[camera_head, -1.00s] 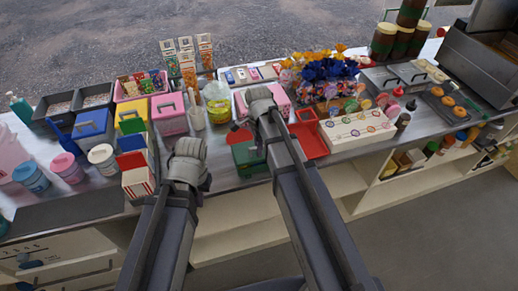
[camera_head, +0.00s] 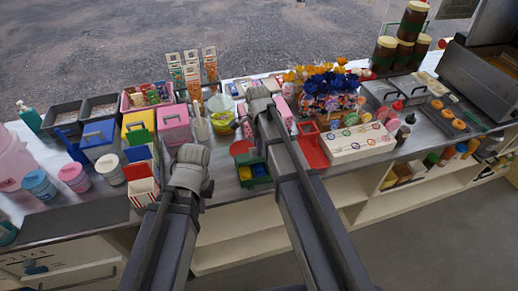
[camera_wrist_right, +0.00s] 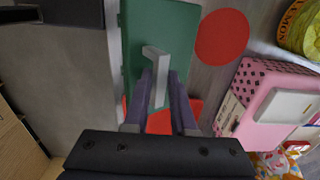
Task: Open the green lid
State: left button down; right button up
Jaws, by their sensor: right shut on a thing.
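The green lid (camera_wrist_right: 137,38) fills the upper middle of the right wrist view. My right gripper (camera_wrist_right: 156,75) is shut on its grey handle (camera_wrist_right: 157,55). In the head view, the green box (camera_head: 256,181) stands near the counter's front edge. Its inside shows yellow and blue things, so it is at least partly uncovered. My right arm hides the lid there. My left gripper (camera_head: 190,158) is over the counter's front edge, left of the green box; its fingers are hidden.
A red tray (camera_head: 311,146) lies right of my right arm, and a red disc (camera_head: 241,147) lies by the green box. A white box (camera_head: 355,142), a pink box (camera_head: 173,123) and a striped popcorn box (camera_head: 142,191) stand nearby. The counter's right part is crowded.

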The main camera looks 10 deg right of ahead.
jog(key=shift+o, duration=0.2)
jog(key=shift+w+r, duration=0.2)
jog(key=shift+w, duration=0.35)
jog(key=shift+w+r, duration=0.15)
jog(key=shift+w, duration=0.4)
jog(key=shift+c, duration=0.3)
jog(key=shift+w+a, duration=0.1)
jog(key=shift+w, duration=0.35)
jog(key=shift+w+f+p, duration=0.1)
jog(key=shift+w+p, duration=0.2)
jog(key=shift+w, duration=0.8)
grip_shut()
jog(key=shift+w+f+b, duration=0.3)
jog(key=shift+w, duration=0.5)
jog(key=shift+w+f+b, duration=0.25)
jog(key=shift+w+b, duration=0.05)
jog(key=shift+w, duration=0.5)
jog(key=shift+w+f+b, duration=0.3)
jog(key=shift+w, duration=0.5)
jog(key=o, duration=0.8)
grip_release()
jog(key=shift+s, duration=0.1)
jog(key=shift+c, duration=0.2)
jog(key=shift+r, duration=0.15)
